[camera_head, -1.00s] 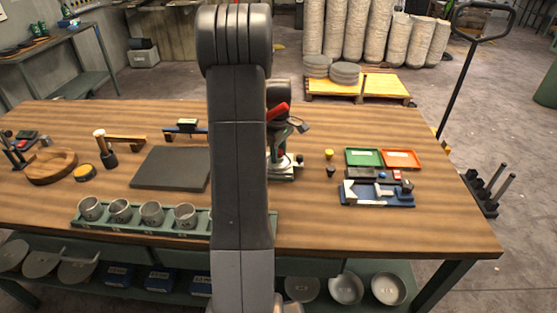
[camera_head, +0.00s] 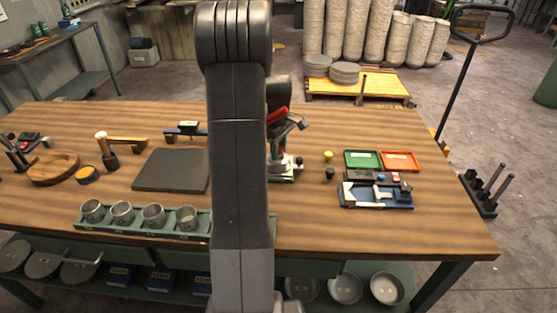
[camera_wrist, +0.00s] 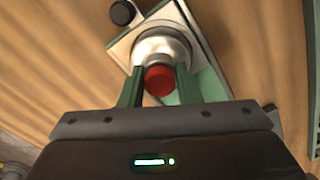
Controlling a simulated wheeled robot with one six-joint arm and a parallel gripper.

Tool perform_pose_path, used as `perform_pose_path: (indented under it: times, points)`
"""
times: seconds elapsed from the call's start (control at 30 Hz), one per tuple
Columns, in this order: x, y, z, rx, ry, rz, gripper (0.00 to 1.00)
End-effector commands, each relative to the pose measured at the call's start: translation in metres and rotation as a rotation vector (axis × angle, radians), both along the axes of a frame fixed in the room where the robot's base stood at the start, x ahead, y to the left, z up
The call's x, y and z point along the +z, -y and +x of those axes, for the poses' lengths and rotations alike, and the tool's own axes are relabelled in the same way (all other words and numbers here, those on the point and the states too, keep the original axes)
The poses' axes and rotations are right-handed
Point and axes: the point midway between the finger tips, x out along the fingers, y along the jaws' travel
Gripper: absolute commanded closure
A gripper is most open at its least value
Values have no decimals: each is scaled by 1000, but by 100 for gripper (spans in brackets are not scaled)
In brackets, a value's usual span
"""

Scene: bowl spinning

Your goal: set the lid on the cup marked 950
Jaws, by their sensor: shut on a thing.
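In the wrist view, the green fingers of my gripper (camera_wrist: 159,84) are closed around a red knob (camera_wrist: 158,79). A silver round body (camera_wrist: 162,47) shows just beyond the knob, over a pale, green-edged base (camera_wrist: 203,62). I cannot tell whether the silver body is the lid, or whether it is apart from the base. In the head view, metal cups (camera_head: 154,215) stand upright and open in a green rack (camera_head: 150,234) at the table's front edge. Their markings are too small to read, so I cannot tell which is 950. My arm hides the right part of the rack.
A dark slab (camera_head: 170,169) lies behind the rack. A wooden round tray (camera_head: 54,168) and a hammer (camera_head: 120,140) lie to the left. Green (camera_head: 362,159) and orange (camera_head: 399,161) trays and a blue holder (camera_head: 376,198) are to the right. The right front of the table is clear.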

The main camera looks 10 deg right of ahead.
Motion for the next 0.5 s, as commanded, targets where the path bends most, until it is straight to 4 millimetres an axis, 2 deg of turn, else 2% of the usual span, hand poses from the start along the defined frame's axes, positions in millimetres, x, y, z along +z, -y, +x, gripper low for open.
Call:
perform_pose_path:
  times: [0.5]
  points:
    - [27,0,0,0,1,-1,79]
